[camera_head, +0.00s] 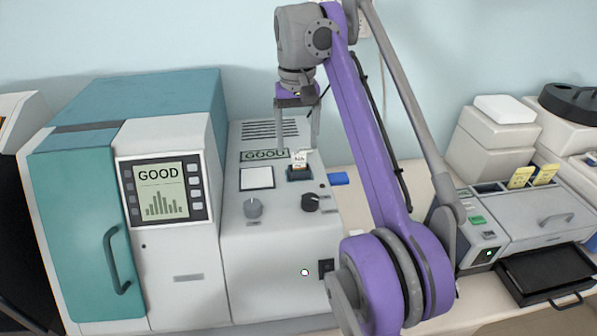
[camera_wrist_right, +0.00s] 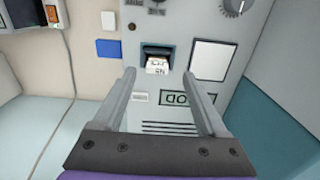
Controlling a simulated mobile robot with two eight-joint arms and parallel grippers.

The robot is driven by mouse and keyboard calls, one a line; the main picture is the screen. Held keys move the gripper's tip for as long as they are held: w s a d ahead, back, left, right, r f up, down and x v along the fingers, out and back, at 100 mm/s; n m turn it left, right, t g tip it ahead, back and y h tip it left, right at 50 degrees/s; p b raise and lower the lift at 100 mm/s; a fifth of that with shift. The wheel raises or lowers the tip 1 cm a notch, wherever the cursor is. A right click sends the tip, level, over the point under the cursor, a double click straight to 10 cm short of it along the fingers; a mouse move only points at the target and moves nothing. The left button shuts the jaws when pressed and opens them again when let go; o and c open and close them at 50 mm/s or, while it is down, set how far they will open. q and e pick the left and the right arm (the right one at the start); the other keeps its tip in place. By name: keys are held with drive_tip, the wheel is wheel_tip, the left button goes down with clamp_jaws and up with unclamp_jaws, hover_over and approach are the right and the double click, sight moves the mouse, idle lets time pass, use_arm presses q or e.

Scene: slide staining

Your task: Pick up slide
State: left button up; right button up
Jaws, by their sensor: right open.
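The slide (camera_head: 300,159) stands upright in a small dark slot on top of the white machine (camera_head: 270,268), with its printed white label end showing. In the right wrist view the slide (camera_wrist_right: 157,65) sits in the same slot, beyond the fingertips and between their lines. Its lower part is hidden in the slot. My right gripper (camera_head: 297,145) hangs from above, fingers pointing down, open on either side of the slide's place. It is also seen open and empty in the right wrist view (camera_wrist_right: 158,74). My left gripper is not in view.
A teal cabinet with a screen reading GOOD (camera_head: 160,188) stands left of the slot. Two knobs (camera_head: 253,208) and a white pad (camera_head: 257,178) are near the slot. A blue block (camera_head: 339,178) lies to its right. A grey machine with a black tray (camera_head: 548,272) stands at the right.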

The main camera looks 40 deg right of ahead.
sight(299, 153)
drive_tip(key=f, duration=0.2)
drive_tip(key=f+b, duration=0.1)
drive_tip(key=f, duration=0.1)
drive_tip(key=shift+s+d+f, duration=0.15)
drive_tip(key=shift+d+f, duration=0.05)
drive_tip(key=shift+f, duration=0.05)
drive_tip(key=shift+w, duration=0.2)
drive_tip(key=shift+c, duration=0.2)
clamp_jaws()
